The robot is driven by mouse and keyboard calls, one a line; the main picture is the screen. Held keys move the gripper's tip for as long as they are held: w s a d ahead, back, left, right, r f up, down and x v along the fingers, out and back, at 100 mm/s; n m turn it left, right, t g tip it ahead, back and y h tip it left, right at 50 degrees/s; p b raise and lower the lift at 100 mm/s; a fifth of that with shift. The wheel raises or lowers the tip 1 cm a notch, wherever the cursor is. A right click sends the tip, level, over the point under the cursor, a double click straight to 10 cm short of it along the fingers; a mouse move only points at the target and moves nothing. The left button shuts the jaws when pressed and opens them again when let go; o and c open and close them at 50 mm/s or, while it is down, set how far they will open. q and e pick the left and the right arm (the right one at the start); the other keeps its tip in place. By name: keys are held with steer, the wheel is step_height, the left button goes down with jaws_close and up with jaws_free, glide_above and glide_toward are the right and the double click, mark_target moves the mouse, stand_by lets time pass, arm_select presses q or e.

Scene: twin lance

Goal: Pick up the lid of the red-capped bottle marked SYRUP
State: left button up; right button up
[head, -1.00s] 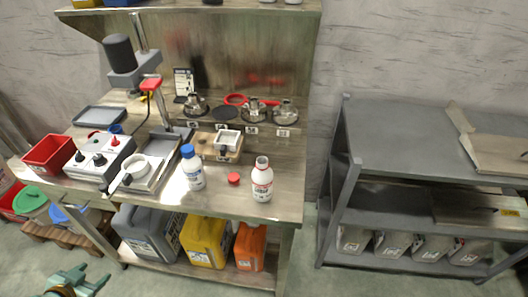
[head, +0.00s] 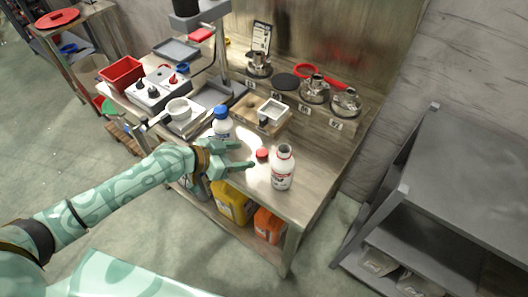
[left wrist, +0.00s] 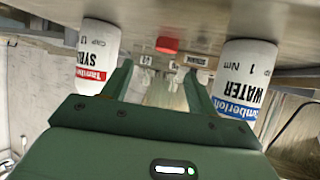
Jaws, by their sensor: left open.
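The red lid (head: 262,153) lies on the bench top, off its bottle. The white SYRUP bottle (head: 283,170) stands upright and uncapped to the right of the lid. My left gripper (head: 246,156) is open and empty, its fingers pointing at the lid from the left, just short of it. In the left wrist view, which is upside down, the lid (left wrist: 167,44) shows beyond and between the open fingers (left wrist: 158,72). The SYRUP bottle (left wrist: 98,60) is on the left there. My right gripper is not in view.
The blue-capped WATER bottle (head: 222,124) stands close behind my left gripper; it also shows in the left wrist view (left wrist: 245,80). A scale-like box (head: 262,117) and several metal pots stand farther back. The bench's front edge is near, and a grey shelf (head: 450,170) stands at right.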

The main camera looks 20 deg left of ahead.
mark_target(260, 152)
arm_select(q)
steer(key=shift+x, duration=1)
steer(key=w+f, duration=0.1)
steer(key=w+d+f+b, duration=0.1)
steer(key=w+f, duration=0.1)
steer(key=shift+w+d+b, duration=0.15)
steer(key=shift+d+b, duration=0.15)
steer(key=shift+d, duration=0.05)
steer(key=shift+w+d+f, duration=0.1)
steer(key=shift+w+d, duration=0.2)
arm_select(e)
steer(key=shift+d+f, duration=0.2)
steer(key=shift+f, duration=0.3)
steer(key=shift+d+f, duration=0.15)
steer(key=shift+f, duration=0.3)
arm_select(q)
steer(key=shift+s, duration=0.1)
steer(key=shift+c, duration=0.3)
steer(key=c, duration=1)
